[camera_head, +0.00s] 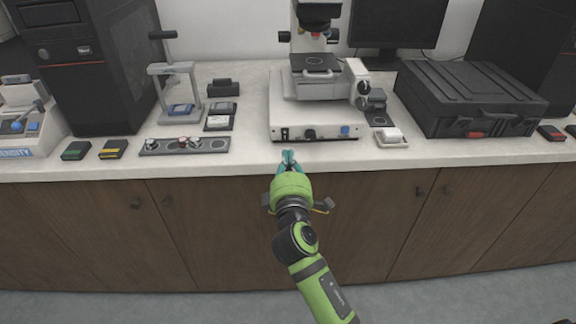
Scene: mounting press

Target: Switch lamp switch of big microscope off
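The big microscope (318,85) stands on the bench in the middle, with a white base, a dark stage and objectives above. Its base front carries a small dark switch (285,133) at the left, a dark knob (310,134) in the middle and a blue button (345,130) at the right. Which of these is the lamp switch is not labelled legibly, and its position cannot be read. My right gripper (288,156) is just in front of the base, below the dark switch, with its teal fingertips close together. No object shows between them. My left gripper is not in view.
A black case (465,95) stands right of the microscope, beside a small white tray (391,138). A mounting press (180,85) and a grey holder strip (184,146) are at the left. The bench's front edge runs just under the gripper.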

